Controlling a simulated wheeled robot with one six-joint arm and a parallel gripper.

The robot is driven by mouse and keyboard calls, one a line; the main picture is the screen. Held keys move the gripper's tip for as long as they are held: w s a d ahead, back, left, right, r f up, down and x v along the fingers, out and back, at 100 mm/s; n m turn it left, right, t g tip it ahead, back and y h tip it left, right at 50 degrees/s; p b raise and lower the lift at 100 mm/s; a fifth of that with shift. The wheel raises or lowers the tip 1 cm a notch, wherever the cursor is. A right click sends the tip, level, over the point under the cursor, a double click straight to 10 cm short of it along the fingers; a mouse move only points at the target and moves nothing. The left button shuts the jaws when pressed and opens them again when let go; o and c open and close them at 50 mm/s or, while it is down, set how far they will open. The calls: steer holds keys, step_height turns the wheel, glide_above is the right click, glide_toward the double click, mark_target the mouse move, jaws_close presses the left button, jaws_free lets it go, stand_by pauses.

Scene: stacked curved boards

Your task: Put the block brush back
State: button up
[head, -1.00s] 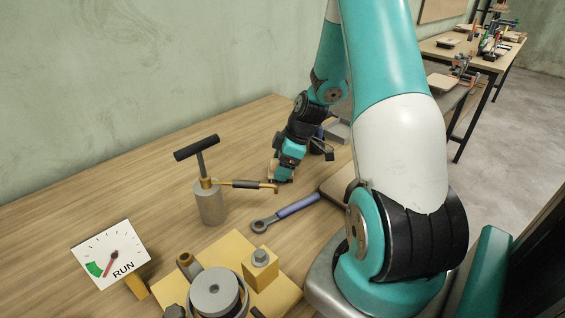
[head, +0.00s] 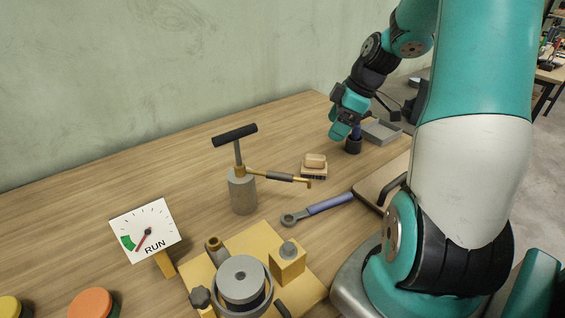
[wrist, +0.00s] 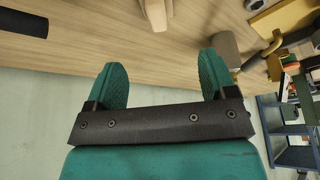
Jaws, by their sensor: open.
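The block brush (head: 314,163) has a pale wooden top over a darker base. It rests on the wooden bench, right of the grey hand pump, in the head view. My gripper (head: 338,136) is above the bench, beyond the brush and to its right, apart from it. In the wrist view my gripper (wrist: 168,82) shows two green fingers spread apart with nothing between them. A pale wooden piece at the top edge of that view may be the brush, but it is cut off.
The hand pump (head: 242,190) stands left of the brush, its spout reaching towards it. A blue-handled wrench (head: 328,204) lies in front. A dark cup (head: 353,146) and a grey tray (head: 381,132) stand near my gripper. A RUN gauge (head: 145,232) is at left.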

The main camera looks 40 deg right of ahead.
steer(key=a+r+g+y, duration=0.1)
steer(key=a+r, duration=0.2)
steer(key=a, duration=0.8)
steer(key=a+r+g, duration=0.1)
steer(key=a+r, duration=0.2)
steer(key=a, duration=0.7)
steer(key=s+a+r+m+g, duration=0.1)
steer(key=s+a+r, duration=0.1)
steer(key=s+a, duration=1.2)
steer(key=shift+s, duration=0.15)
